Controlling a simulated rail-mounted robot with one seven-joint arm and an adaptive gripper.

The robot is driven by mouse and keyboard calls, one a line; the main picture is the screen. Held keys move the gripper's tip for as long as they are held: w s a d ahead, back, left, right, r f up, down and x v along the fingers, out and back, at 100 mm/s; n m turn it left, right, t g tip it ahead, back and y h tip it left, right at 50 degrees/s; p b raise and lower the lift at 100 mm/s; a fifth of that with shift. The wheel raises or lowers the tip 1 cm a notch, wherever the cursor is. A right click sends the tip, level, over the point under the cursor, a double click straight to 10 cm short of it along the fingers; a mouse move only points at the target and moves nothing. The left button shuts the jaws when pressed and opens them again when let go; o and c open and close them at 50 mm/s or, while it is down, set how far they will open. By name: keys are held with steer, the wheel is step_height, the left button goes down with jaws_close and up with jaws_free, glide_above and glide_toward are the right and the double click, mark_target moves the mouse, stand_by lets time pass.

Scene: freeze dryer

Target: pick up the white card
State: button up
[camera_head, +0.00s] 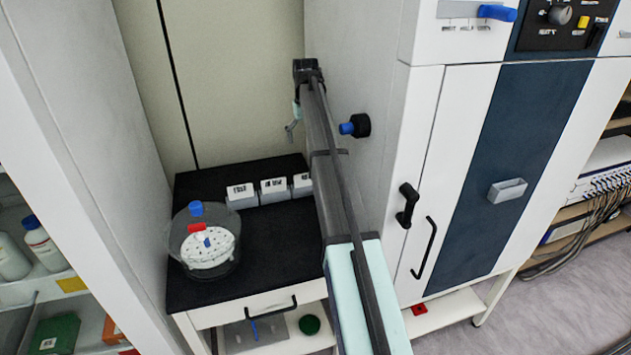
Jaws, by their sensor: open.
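Three small white card-like blocks with dark printed marks stand in a row at the back of the black worktop (270,240): a left one (241,197), a middle one (273,190) and a right one (302,184). The right one is partly hidden by my arm. I cannot tell which is the white card. My gripper (291,132) is open, small in view, and hangs above and behind the row, in front of the beige wall panel. It appears empty and apart from the blocks.
A clear round vessel (205,240) with a white perforated disc and a blue knob stands on the worktop's left. A white cabinet (425,150) with a protruding blue-ended black knob (355,126) is close on my arm's right. A shelf unit with bottles (40,245) is left. The worktop's middle is clear.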

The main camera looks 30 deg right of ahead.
steer(key=p, duration=0.2)
glide_above(306, 180)
steer(key=f, duration=1.1)
steer(key=shift+w+d+f, duration=0.2)
steer(key=shift+w+f, duration=0.05)
steer(key=shift+f, duration=0.05)
steer(key=shift+s+a+f+p, duration=0.1)
steer(key=shift+f+p, duration=0.4)
steer(key=shift+f, duration=0.85)
steer(key=shift+a+f+p, duration=0.1)
steer(key=shift+f+p, duration=0.35)
steer(key=shift+f, duration=0.85)
steer(key=c, duration=0.8)
